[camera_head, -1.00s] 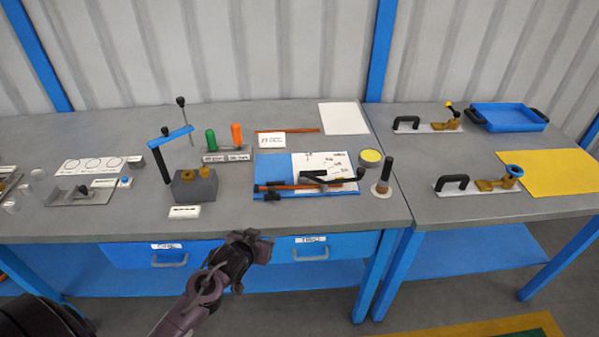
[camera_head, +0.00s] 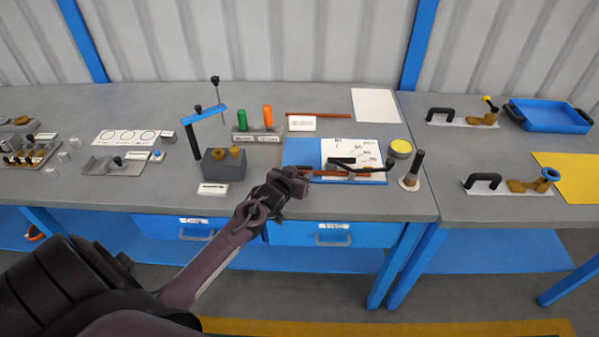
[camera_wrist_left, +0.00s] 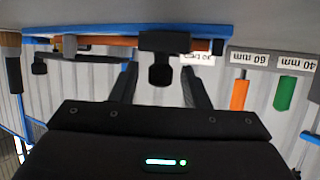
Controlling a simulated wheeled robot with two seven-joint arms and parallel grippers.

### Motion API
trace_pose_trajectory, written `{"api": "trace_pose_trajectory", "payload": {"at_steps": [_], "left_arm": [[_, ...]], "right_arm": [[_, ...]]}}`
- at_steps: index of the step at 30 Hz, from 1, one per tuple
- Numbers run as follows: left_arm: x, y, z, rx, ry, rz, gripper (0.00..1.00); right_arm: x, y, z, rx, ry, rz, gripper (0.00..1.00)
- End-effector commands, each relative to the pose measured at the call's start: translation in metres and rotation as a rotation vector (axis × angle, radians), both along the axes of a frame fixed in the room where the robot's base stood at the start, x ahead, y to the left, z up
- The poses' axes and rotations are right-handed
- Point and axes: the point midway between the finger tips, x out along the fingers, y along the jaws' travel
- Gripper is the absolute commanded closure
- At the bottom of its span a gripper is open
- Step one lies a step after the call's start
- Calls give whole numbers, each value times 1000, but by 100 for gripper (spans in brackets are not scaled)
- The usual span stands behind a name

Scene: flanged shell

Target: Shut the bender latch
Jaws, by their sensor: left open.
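A blue board (camera_head: 303,150) lies on the bench, with a paper sheet, a copper-coloured rod (camera_head: 330,174) and black fittings (camera_head: 345,166) along its front. I cannot tell for sure which part is the bender latch. My left gripper (camera_head: 298,181) is at the board's front left corner and hides part of it. In the left wrist view, upside down, the open gripper (camera_wrist_left: 160,88) faces a black block with a knob (camera_wrist_left: 160,72) at the board's edge, which lies between the fingers in the picture. I see no contact. My right gripper is out of view.
A grey block (camera_head: 222,168) with brass pieces and a blue-armed stand (camera_head: 205,115) is left of the board. Green (camera_head: 242,118) and orange (camera_head: 267,116) handles stand behind. A black-handled post (camera_head: 413,170) stands at the right. Drawers (camera_head: 335,238) lie below the bench edge.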

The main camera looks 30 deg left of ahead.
Motion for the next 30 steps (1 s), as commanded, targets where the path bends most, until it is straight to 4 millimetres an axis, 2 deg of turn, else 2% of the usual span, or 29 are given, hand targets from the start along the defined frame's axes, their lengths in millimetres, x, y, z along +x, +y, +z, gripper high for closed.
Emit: {"api": "trace_pose_trajectory", "payload": {"at_steps": [10, 20, 27, 30], "left_arm": [[4, 0, -2, 0, 0, 0, 58], [4, 1, -2, 0, 0, 0, 100], [5, 1, -2, 0, 0, 0, 100], [12, 5, -3, 1, -2, 1, 100]], "right_arm": [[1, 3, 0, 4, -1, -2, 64], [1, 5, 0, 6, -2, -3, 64], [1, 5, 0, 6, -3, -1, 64], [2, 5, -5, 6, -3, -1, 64]]}}
